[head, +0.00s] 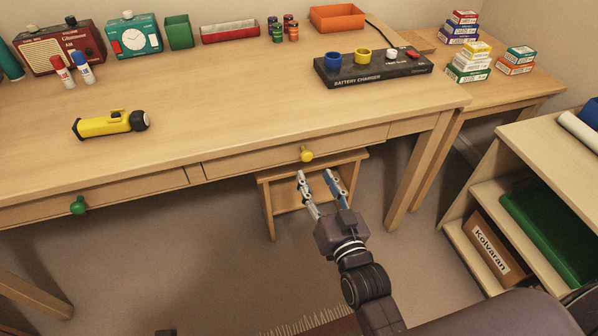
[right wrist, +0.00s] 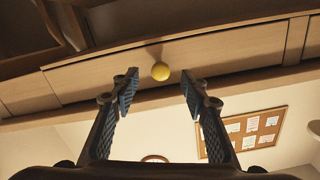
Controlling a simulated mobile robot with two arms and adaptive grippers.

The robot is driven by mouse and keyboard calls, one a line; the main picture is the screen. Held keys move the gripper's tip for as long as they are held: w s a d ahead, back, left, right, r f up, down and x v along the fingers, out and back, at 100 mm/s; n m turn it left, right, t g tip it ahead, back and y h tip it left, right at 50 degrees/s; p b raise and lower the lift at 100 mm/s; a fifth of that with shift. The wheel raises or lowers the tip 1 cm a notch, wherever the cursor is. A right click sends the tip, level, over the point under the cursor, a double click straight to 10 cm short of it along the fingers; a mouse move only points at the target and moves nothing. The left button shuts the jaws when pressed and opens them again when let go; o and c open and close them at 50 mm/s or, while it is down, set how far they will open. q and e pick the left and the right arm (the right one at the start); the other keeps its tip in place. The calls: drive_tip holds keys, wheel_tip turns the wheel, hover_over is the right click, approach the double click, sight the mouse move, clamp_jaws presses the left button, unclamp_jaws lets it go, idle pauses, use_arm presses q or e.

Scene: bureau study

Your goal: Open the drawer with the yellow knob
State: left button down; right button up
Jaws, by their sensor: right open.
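The yellow knob (head: 306,154) sits on the front of the right-hand drawer (head: 255,163) of the desk, and the drawer looks shut. In the right wrist view the knob (right wrist: 160,71) appears between and beyond the fingertips. My right gripper (head: 314,176) is open and empty, just in front of and below the knob, apart from it. Its two fingers also show in the right wrist view (right wrist: 158,88), one to each side of the knob. A green knob (head: 78,205) is on the left drawer (head: 110,199), also shut. My left gripper is not in view.
The desk top (head: 220,100) holds a yellow flashlight (head: 105,124), a battery charger (head: 372,70), radios and small containers. A wooden stool (head: 265,200) stands under the desk behind my right gripper. A shelf unit (head: 540,150) stands at the right.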

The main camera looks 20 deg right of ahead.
sight(309, 159)
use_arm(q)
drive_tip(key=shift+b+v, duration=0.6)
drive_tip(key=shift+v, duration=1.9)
use_arm(e)
drive_tip(key=shift+w+a+r, duration=0.1)
drive_tip(key=shift+w+r, duration=0.05)
drive_tip(key=shift+w, duration=1.15)
drive_tip(key=shift+w+d+r, duration=0.1)
drive_tip(key=shift+w+r, duration=0.1)
drive_tip(key=shift+w, duration=1.1)
drive_tip(key=shift+w+a+r, duration=0.1)
drive_tip(key=shift+w+r, duration=0.05)
drive_tip(key=shift+w, duration=1.15)
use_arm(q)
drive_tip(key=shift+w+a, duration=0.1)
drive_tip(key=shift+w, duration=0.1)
use_arm(e)
drive_tip(key=shift+c, duration=0.6)
clamp_jaws()
